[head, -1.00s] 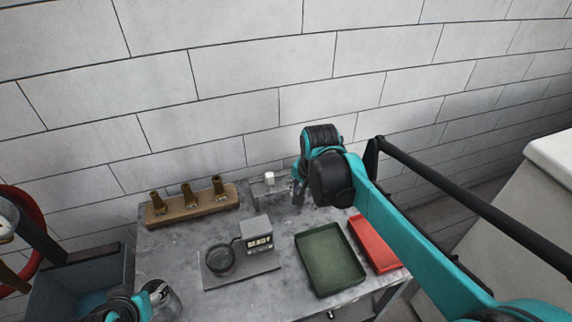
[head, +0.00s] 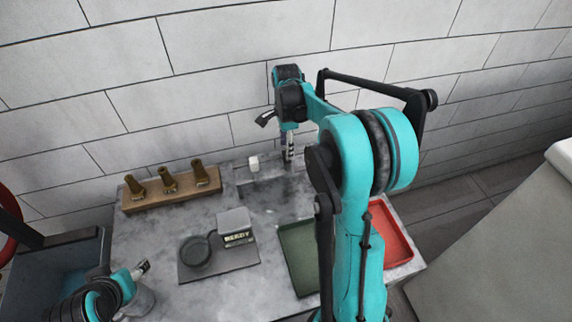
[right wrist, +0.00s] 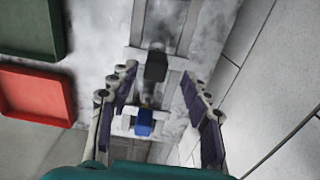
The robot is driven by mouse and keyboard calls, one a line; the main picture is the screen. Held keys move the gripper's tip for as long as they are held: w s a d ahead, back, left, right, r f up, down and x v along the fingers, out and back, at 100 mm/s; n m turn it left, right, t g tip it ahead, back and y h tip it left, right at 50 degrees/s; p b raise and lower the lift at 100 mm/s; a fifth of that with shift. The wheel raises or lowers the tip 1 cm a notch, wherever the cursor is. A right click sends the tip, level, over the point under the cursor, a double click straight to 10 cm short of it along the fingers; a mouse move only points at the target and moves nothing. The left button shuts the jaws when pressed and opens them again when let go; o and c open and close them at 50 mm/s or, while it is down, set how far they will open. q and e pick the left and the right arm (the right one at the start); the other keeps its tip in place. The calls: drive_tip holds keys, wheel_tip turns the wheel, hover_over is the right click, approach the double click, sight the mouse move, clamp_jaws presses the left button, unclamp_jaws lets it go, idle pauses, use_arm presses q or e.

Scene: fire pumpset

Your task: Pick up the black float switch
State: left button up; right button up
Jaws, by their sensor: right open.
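A black block-shaped part (right wrist: 156,65), which looks like the black float switch, sits in a grey rack (right wrist: 137,54) in the right wrist view. A blue part (right wrist: 144,122) with white beside it sits in the same rack, nearer the bottom of that view. My right gripper (right wrist: 159,74) is open, one finger on each side of the black part, and nothing is held. In the head view my right gripper (head: 290,155) points down over the back of the table; I cannot make out the black part there. My left gripper (head: 142,268) is at the lower left, its fingers unclear.
A white part (head: 253,163) stands at the table's back edge by the wall. A block with brass nozzles (head: 170,192) is left of it. A display unit (head: 235,228), a green tray (head: 297,250) and a red tray (head: 393,232) lie in front.

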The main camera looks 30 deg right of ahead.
drive_tip(key=f, duration=0.1)
drive_tip(key=f+b, duration=0.2)
drive_tip(key=f, duration=0.1)
drive_tip(key=shift+s+a, duration=0.1)
drive_tip(key=shift+s, duration=0.2)
drive_tip(key=shift+f, duration=0.3)
drive_tip(key=shift+r, duration=0.1)
clamp_jaws()
wheel_tip(320, 180, up, 11)
drive_tip(key=p, duration=0.4)
drive_tip(key=shift+f, duration=0.2)
wheel_tip(320, 180, up, 8)
drive_tip(key=p, duration=0.6)
drive_tip(key=shift+s+f, duration=0.1)
